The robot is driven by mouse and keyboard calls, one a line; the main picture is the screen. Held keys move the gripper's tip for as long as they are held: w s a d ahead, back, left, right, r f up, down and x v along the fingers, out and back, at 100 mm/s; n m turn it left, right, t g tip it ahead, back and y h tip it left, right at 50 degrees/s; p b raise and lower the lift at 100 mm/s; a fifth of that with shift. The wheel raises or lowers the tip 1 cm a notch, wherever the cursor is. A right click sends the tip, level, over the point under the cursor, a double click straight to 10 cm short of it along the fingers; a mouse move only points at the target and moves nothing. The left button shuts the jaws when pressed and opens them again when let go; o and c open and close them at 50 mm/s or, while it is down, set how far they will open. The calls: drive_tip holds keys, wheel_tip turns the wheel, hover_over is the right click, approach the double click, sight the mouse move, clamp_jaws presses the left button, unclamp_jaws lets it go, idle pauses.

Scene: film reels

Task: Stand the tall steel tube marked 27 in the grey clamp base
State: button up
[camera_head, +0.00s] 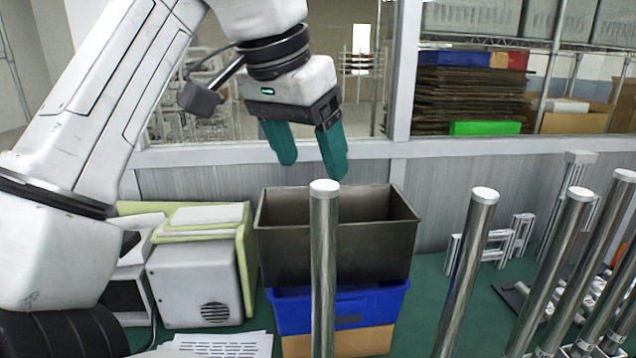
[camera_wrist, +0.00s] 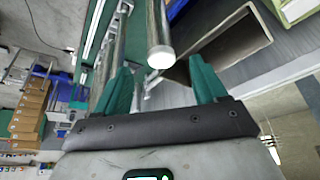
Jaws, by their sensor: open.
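Several tall steel tubes with white end caps stand upright; no number 27 is legible on any of them. One tube (camera_head: 323,270) stands at the middle front of the head view, and another tube (camera_head: 467,265) is to its right. My gripper (camera_head: 313,170) has green fingers, open and empty, just above the middle tube's top in the picture. In the wrist view a capped tube (camera_wrist: 158,35) shows between the open fingertips of my gripper (camera_wrist: 162,72), apart from them. I cannot make out the grey clamp base for certain.
A dark metal bin (camera_head: 340,245) sits on a blue crate (camera_head: 340,308) behind the middle tube. A white box (camera_head: 195,285) and papers (camera_head: 225,345) are at left. More tubes (camera_head: 560,265) crowd the right. Green tabletop is clear between the crate and the right-hand tubes.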

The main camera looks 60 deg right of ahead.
drive_tip(key=shift+v, duration=1.4)
